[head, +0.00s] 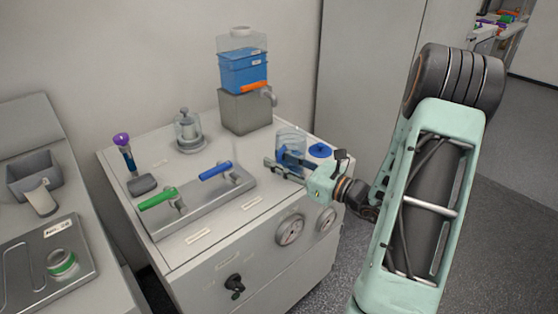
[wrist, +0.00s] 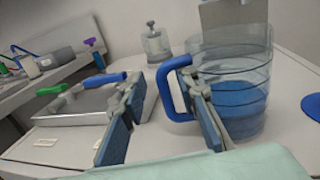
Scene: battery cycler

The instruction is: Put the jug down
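The jug (head: 290,137) is clear with blue liquid and stands upright on the white cabinet top, near its right end. In the wrist view the jug (wrist: 240,85) shows large at the right, its blue handle (wrist: 167,95) facing left. My gripper (head: 277,158) is at the jug's front left. In the wrist view my gripper (wrist: 161,88) has its two fingers well apart, with the handle between them. The right finger overlaps the handle and jug wall; I cannot tell whether it touches. The left finger is clear of the handle.
A blue round disc (head: 320,150) lies right of the jug. A grey box (head: 246,110) with a blue container (head: 243,70) stands behind. A metal plate with green and blue handles (head: 200,205) lies left. A glass vessel (head: 188,132) stands farther back.

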